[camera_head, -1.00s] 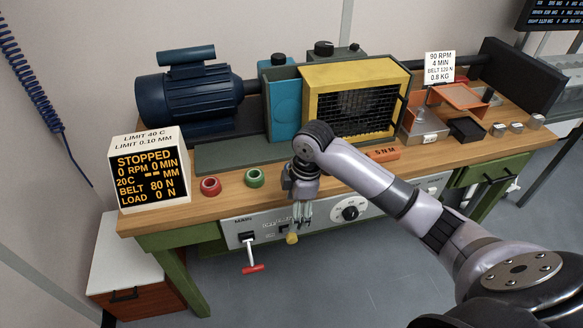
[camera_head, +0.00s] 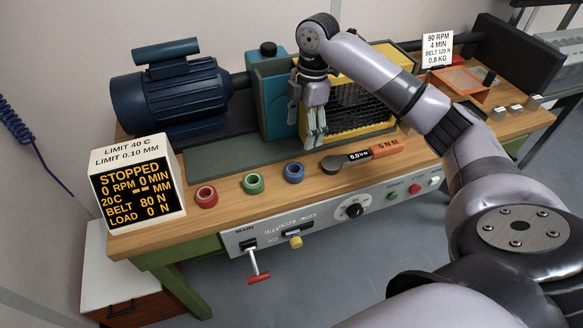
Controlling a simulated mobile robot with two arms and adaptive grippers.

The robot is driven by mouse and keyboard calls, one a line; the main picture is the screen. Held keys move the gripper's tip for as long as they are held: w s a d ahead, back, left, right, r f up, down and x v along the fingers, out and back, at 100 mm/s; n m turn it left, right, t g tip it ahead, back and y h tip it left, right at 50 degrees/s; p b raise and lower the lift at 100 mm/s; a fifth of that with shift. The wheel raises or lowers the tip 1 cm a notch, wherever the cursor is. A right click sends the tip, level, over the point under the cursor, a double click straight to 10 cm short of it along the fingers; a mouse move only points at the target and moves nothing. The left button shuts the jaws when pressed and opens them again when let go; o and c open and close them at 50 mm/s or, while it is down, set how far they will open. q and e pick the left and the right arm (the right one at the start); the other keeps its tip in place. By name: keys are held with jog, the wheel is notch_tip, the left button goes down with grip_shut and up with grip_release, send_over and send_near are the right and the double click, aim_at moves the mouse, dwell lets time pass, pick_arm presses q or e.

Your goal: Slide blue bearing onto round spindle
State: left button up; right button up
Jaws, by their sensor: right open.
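The blue bearing (camera_head: 293,173) is a small ring lying on the wooden bench top, beside a green ring (camera_head: 253,184) and a red ring (camera_head: 206,196). My right gripper (camera_head: 317,140) is open and empty. It points down in front of the yellow mesh guard (camera_head: 388,58), above and behind the blue bearing in the picture, and apart from it. I cannot make out the round spindle; my arm and the guard cover much of that area. My left gripper is out of view.
A dark blue motor (camera_head: 170,90) stands at the back left. A display box (camera_head: 138,190) reading STOPPED stands at the left end. A torque tool with an orange handle (camera_head: 389,145) lies right of the bearing. The front panel (camera_head: 320,216) carries switches and a knob.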

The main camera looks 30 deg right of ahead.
send_near(294, 169)
jog(key=s, duration=0.2)
jog(key=shift+w+a+f+p, duration=0.15)
jog(key=shift+a+f+p, duration=0.1)
jog(key=shift+f, duration=0.35)
jog(key=shift+w+a+f+p, duration=0.15)
jog(key=shift+a+f+p, duration=0.1)
jog(key=shift+f, duration=0.8)
jog(key=shift+a+f+p, duration=0.15)
jog(key=shift+f+p, duration=0.15)
jog(key=shift+f, duration=0.05)
jog(key=f, duration=0.2)
jog(key=f+p, duration=0.1)
jog(key=shift+a+f, duration=0.3)
jog(key=shift+f, duration=0.3)
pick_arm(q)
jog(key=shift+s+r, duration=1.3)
pick_arm(e)
jog(key=c, duration=1.3)
jog(key=shift+r, duration=0.1)
pick_arm(q)
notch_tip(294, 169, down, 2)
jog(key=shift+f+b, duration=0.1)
jog(key=shift+b, duration=1)
pick_arm(e)
notch_tip(294, 169, up, 20)
jog(key=shift+f, duration=0.1)
